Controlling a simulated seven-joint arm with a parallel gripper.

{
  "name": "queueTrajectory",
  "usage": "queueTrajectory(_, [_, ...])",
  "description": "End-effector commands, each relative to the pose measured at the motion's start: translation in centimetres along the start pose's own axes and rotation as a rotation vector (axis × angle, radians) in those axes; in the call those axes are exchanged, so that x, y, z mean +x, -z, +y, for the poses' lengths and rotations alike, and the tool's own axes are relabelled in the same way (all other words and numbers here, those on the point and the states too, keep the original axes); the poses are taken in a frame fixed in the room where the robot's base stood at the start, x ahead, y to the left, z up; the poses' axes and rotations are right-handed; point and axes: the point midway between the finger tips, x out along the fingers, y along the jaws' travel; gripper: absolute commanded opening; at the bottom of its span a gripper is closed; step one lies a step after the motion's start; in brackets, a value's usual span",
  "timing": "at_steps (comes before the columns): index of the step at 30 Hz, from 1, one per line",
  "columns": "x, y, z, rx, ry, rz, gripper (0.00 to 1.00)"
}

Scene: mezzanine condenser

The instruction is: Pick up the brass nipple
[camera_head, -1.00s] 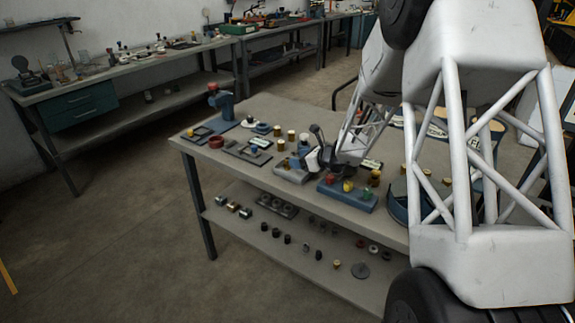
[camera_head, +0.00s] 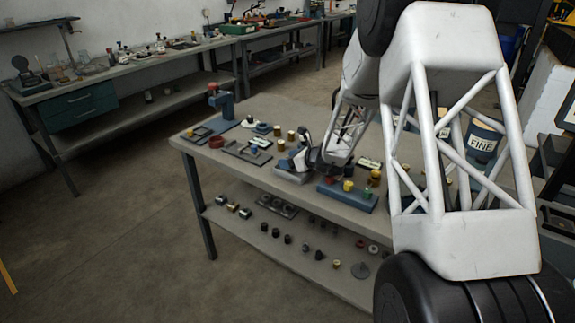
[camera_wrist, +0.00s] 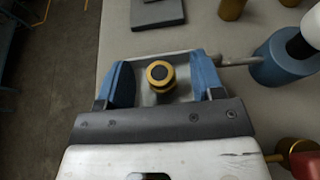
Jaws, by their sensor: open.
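A brass nipple (camera_wrist: 160,75) with a dark round centre stands over a grey block (camera_wrist: 180,94) in the wrist view, seen nearly end-on. My gripper (camera_wrist: 162,76) is open, with one blue finger left of the nipple and one right of it. A gap shows on both sides, and neither finger appears to touch it. I cannot tell how deep the fingers reach beside it. In the head view my gripper (camera_head: 298,160) is small and low over the bench at a grey-blue fixture (camera_head: 291,175). There I cannot make out the nipple between the fingers.
The bench (camera_head: 262,112) holds other brass cylinders (camera_wrist: 232,9). A blue cylindrical part (camera_wrist: 280,62) with a rod lies close right of my fingers. A red-and-brass part (camera_wrist: 300,160) is at lower right. A dark plate (camera_wrist: 158,13) lies beyond. A blue block (camera_head: 345,197) stands beside the fixture.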

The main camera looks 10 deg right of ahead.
Motion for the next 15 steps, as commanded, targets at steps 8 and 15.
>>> queueTrajectory(8, [-0.02,0.02,0.01,0.000,0.000,0.000,0.61])
queueTrajectory(15, [-0.02,0.02,0.01,0.000,0.000,0.000,0.40])
